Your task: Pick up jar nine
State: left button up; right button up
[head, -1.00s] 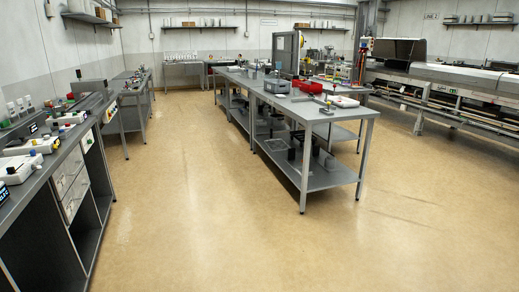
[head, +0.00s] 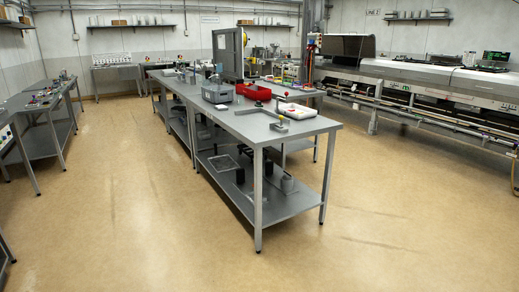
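No jar that I can identify as jar nine shows in the head view; objects on the far benches are too small to tell. Neither of my grippers is in view.
A long grey workbench (head: 238,123) with a lower shelf stands in the middle, bearing a red bin (head: 253,91), a grey box (head: 217,93) and a white device (head: 297,111). Side benches (head: 42,135) line the left. A long machine (head: 432,85) runs along the right. Open floor (head: 130,220) lies between.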

aim_at(241, 98)
jog(key=i+l+z, duration=0.15)
jog(key=i+z, duration=0.7)
jog(key=i+j+z, duration=0.1)
jog(key=i+z, duration=0.3)
jog(key=i+u, duration=0.2)
jog(key=i, duration=0.55)
jog(key=i+l+u, duration=0.15)
jog(key=i, duration=0.55)
jog(key=i+z, duration=0.1)
jog(key=i, duration=0.4)
jog(key=i+z, duration=0.15)
jog(key=i, duration=0.3)
jog(key=i+j+z, duration=0.1)
jog(key=i, duration=0.35)
jog(key=i+j+z, duration=0.1)
jog(key=i, duration=0.4)
jog(key=i+j+z, duration=0.15)
jog(key=i, duration=0.3)
jog(key=i+u, duration=0.2)
jog(key=i, duration=0.35)
jog(key=i+l+u, duration=0.2)
jog(key=i, duration=0.35)
jog(key=i+u, duration=0.2)
jog(key=i, duration=0.4)
jog(key=i+j+u, duration=0.15)
jog(key=i+u, duration=1.1)
jog(key=u, duration=0.15)
jog(key=i+l+u, duration=0.7)
jog(key=u, duration=0.2)
